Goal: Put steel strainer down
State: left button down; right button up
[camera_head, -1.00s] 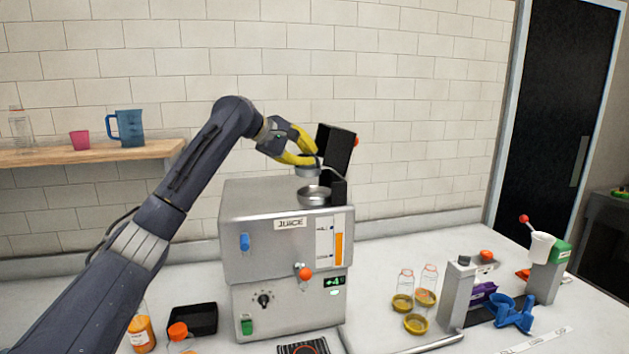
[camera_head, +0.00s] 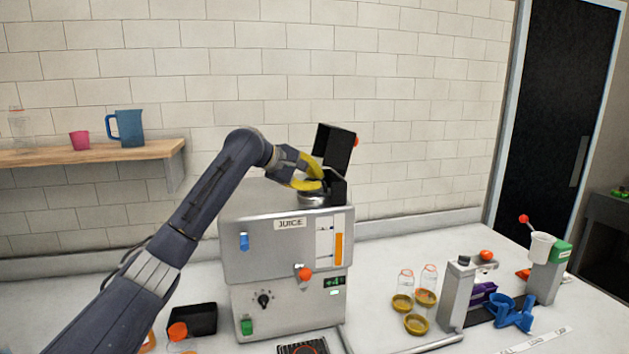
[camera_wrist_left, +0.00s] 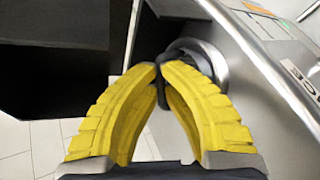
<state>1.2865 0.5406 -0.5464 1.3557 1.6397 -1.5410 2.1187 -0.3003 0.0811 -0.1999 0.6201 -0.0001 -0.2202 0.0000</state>
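My left gripper (camera_head: 318,181) is at the top of the juicer (camera_head: 285,240), in front of its raised black lid. In the left wrist view the yellow fingers (camera_wrist_left: 158,74) come together on a dark piece, apparently the strainer's handle. The round metal rim beside it looks like the steel strainer (camera_wrist_left: 217,62). In the head view the strainer is mostly hidden by the fingers, low at the metal bowl (camera_head: 315,202) on the juicer top. I cannot tell whether it touches the bowl. My right gripper is out of view.
The black lid (camera_head: 334,146) stands open just behind my gripper. A shelf (camera_head: 90,156) with a blue jug (camera_head: 126,128) and a pink cup (camera_head: 79,140) is at left. Bottles, yellow rings and a grey stand (camera_head: 457,296) are on the counter at right.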

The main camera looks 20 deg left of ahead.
pick_arm(q)
jog(key=c, duration=1.5)
grip_release()
jog(key=shift+c, duration=0.2)
jog(key=v, duration=1.2)
jog(key=shift+s, duration=0.1)
